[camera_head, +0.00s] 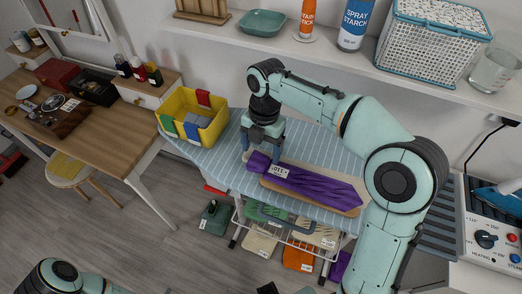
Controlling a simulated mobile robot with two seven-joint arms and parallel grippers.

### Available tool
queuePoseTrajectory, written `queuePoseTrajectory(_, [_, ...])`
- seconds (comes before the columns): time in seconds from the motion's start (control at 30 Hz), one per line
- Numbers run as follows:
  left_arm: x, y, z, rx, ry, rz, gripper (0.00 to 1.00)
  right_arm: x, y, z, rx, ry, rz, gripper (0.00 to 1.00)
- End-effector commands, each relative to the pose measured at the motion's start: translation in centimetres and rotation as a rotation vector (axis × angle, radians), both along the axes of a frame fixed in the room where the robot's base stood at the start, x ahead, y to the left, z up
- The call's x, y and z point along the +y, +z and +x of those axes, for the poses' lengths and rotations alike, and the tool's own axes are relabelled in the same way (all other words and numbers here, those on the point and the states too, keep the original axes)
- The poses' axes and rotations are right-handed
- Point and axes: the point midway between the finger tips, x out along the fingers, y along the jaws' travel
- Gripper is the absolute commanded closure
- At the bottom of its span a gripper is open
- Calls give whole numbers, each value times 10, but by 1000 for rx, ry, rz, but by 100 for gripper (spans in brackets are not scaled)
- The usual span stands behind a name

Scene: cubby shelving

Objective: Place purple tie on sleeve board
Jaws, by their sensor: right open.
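The purple tie (315,186) lies lengthwise along the tan sleeve board (352,210), on the striped ironing board. It has a white tag, and its narrow left end reaches past the board's left end. My right gripper (261,158) points down at that left end, with its fingers open and apart. I cannot tell whether a finger touches the tie. Only part of my left arm shows at the bottom left, and I do not make out its gripper.
A yellow bin (196,116) with folded cloths stands at the ironing board's left end. A shelf behind holds a spray starch can (353,25) and a basket (430,45). A wire rack (290,238) with cloths is below. A control unit (491,232) is at the right.

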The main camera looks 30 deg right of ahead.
Motion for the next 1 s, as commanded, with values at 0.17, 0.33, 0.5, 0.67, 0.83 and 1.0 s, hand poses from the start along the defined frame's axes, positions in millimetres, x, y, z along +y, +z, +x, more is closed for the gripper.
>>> queuePoseTrajectory(0.17, [0,14,8,-9,0,0,57,-3,44,4,-7,0,0,18])
queuePoseTrajectory(0.33, [0,24,15,-17,-1,0,57,-7,77,7,-7,0,1,18])
queuePoseTrajectory(0.5, [0,31,20,-22,0,0,57,-9,96,8,-3,1,1,18])
queuePoseTrajectory(0.67, [0,32,21,-24,-1,0,57,-9,101,7,-1,1,1,18])
queuePoseTrajectory(0.83, [0,32,20,-22,0,0,57,-9,100,7,0,1,0,18])
queuePoseTrajectory(1.0, [0,32,20,-22,0,0,57,-9,100,7,0,1,0,18])
